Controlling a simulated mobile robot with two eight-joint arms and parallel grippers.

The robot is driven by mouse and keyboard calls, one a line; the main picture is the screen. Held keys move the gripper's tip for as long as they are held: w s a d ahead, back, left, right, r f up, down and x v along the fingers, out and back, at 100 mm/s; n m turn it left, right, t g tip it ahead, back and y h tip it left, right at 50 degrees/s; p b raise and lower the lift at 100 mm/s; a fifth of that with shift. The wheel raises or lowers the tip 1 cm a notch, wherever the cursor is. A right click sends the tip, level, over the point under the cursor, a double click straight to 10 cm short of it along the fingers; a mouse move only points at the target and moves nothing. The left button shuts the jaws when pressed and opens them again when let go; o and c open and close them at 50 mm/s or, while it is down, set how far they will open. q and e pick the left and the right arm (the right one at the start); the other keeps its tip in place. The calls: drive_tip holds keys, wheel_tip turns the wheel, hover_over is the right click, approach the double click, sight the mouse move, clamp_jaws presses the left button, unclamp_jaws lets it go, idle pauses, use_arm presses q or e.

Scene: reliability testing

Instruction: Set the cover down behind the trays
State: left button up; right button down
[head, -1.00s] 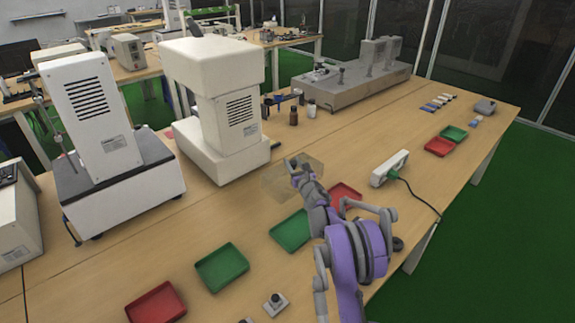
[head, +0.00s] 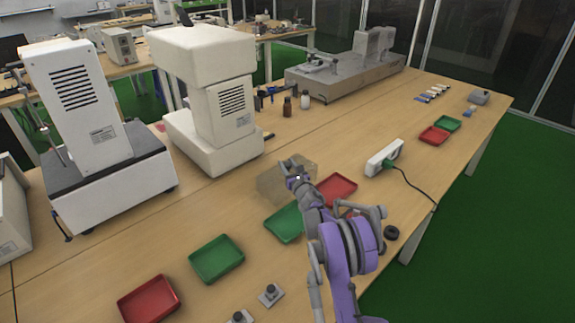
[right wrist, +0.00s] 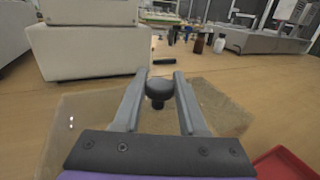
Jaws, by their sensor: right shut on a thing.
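The cover (head: 271,187) is a see-through, brownish box with a dark knob on top. It is upright, behind the middle green tray (head: 285,222) and the nearby red tray (head: 337,189). My right gripper (head: 294,176) is over it, shut on its knob. In the right wrist view the knob (right wrist: 159,88) sits between the two fingers, with the clear cover (right wrist: 222,105) spread below. The cover's base is low over the table; I cannot tell whether it touches. Another green tray (head: 217,259) and red tray (head: 149,300) lie nearer. My left gripper is out of view.
A white instrument (head: 212,105) stands behind the cover, to the left. Brown (head: 287,107) and white (head: 305,100) bottles stand farther back. A white power strip (head: 384,158) with a cable lies to the right. Bare table lies between the instrument and the cover.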

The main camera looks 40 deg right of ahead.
drive_tip(key=shift+f+b, duration=0.4)
drive_tip(key=shift+f, duration=0.2)
drive_tip(key=shift+c, duration=1.9)
unclamp_jaws()
